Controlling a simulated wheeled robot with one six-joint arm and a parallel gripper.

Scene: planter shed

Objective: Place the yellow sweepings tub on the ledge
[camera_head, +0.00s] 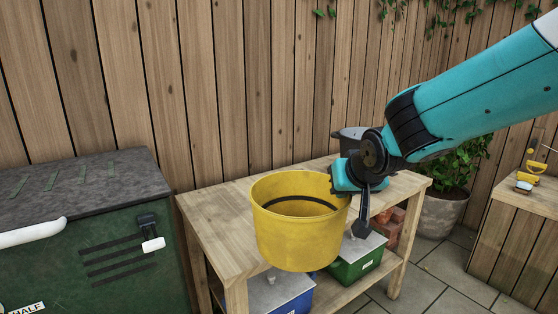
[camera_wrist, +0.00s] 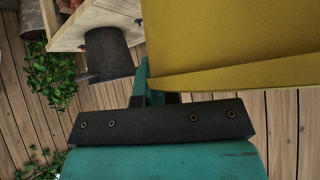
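The yellow sweepings tub (camera_head: 300,232) is upright and open-topped, with a dark band inside, in front of the wooden bench top. It looks held up, its base overlapping the bench's front edge in the picture. My gripper (camera_head: 343,180) is at the right side of its rim and appears shut on it. In the wrist view the tub wall (camera_wrist: 235,45) fills the upper right, beside a teal finger (camera_wrist: 143,82). The bench top (camera_head: 222,222) is the nearest raised surface; I cannot tell whether it is the ledge.
A dark pot (camera_head: 350,136) stands at the bench's back. Below are a green box (camera_head: 352,268), a blue box (camera_head: 282,296) and bricks (camera_head: 385,230). A green chest (camera_head: 100,235) stands left, a potted plant (camera_head: 445,212) and wooden cabinet (camera_head: 510,240) right. The bench's left top is clear.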

